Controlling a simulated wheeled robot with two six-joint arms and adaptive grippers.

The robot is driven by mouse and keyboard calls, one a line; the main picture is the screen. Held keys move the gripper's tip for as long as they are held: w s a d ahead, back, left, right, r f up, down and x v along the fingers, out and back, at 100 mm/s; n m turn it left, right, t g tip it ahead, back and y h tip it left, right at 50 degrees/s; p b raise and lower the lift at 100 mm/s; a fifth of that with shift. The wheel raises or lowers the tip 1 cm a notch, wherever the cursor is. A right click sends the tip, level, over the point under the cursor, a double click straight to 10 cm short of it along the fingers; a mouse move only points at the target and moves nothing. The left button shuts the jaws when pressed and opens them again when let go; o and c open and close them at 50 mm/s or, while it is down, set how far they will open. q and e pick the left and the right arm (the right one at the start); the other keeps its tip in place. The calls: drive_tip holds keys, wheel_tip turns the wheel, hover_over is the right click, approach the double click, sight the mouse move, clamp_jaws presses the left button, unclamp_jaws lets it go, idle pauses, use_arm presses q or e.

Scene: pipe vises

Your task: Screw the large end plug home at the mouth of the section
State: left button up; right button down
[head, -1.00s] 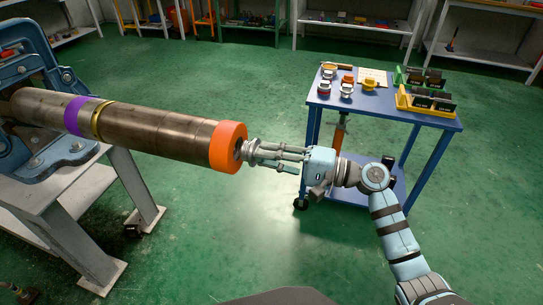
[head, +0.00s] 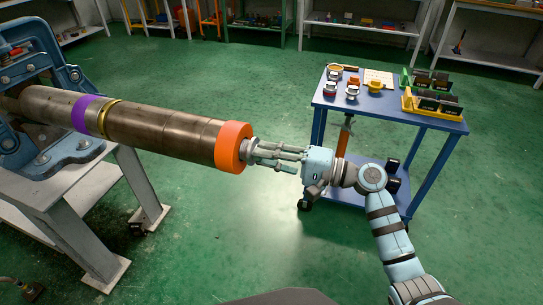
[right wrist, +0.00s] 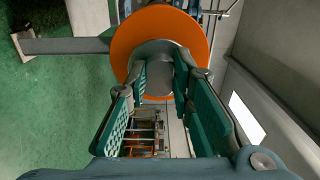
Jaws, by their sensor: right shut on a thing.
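The brown pipe section (head: 165,130) runs from the vise at the left to an orange ring-shaped end (head: 234,147) at its mouth. A grey round plug (head: 249,150) is at the centre of the orange end. It also shows in the right wrist view (right wrist: 158,50), in front of the orange face (right wrist: 128,40). My right gripper (head: 262,153) is shut on the plug, its fingers on either side and pointing along the pipe. How deep the plug sits is hidden by the fingers and the ring. My left gripper is out of view.
A blue vise (head: 70,80) on a grey stand (head: 85,200) holds the pipe. A blue table (head: 440,118) with small fittings and a yellow bin (head: 432,105) stands beyond my right arm. Shelves line the back. Green floor is open between pipe and table.

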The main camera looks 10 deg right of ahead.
drive_tip(key=shift+w+a, duration=0.35)
drive_tip(key=shift+a, duration=0.25)
idle(0.7)
drive_tip(key=c, duration=1.3)
unclamp_jaws()
